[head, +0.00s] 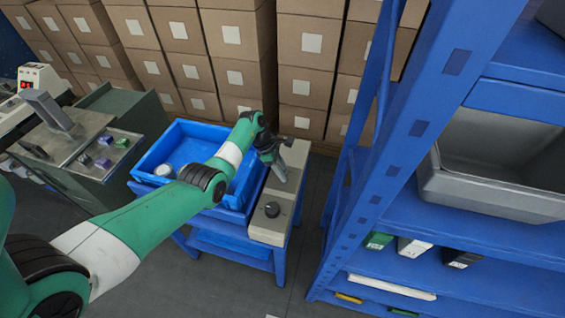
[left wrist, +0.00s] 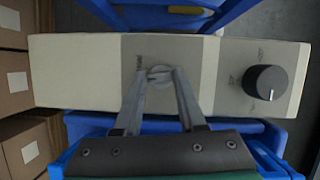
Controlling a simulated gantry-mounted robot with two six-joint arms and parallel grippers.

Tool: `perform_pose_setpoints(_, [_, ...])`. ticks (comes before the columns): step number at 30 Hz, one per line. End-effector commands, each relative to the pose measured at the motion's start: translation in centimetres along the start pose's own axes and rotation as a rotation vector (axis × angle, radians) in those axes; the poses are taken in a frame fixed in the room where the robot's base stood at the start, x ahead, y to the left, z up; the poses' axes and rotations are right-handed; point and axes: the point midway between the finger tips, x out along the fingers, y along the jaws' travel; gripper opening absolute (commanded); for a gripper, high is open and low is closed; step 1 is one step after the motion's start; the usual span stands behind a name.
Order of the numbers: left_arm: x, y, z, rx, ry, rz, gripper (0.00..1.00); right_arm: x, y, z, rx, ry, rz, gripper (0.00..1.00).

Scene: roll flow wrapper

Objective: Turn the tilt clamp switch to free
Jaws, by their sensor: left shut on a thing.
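A beige control box (head: 265,229) stands at the right side of the blue table; it also fills the left wrist view (left wrist: 75,72). On its grey panel is a small pale switch (left wrist: 159,76), which I take for the tilt clamp switch; its small lettering is too blurred to read. My left gripper (left wrist: 159,75) has a fingertip on each side of this switch and is shut on it. In the head view the left gripper (head: 279,176) reaches down onto the box and hides the switch. My right gripper is not in view.
A black round knob (left wrist: 270,82) sits on the same box, clear of the fingers; it also shows in the head view (head: 272,209). A blue tray (head: 150,159) lies left of the box. A blue shelf rack (head: 425,130) stands at right, stacked cartons (head: 303,88) behind.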

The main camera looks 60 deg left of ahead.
Motion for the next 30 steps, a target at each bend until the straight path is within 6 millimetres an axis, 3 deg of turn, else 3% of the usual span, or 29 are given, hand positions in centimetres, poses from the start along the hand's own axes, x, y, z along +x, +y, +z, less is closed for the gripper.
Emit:
perform_pose_setpoints(1, [-0.9,-0.2,0.3,-0.033,0.002,0.009,0.00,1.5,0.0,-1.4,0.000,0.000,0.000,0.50])
perform_pose_setpoints(3, [-0.8,-0.2,0.3,-0.085,0.002,0.031,0.00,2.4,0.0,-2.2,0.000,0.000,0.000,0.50])
perform_pose_setpoints(12, [-0.5,-0.3,0.3,-0.276,0.001,0.113,0.00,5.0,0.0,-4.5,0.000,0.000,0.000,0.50])
perform_pose_setpoints(30, [0.0,-0.2,0.1,-0.387,0.000,0.160,0.00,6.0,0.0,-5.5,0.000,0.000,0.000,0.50])
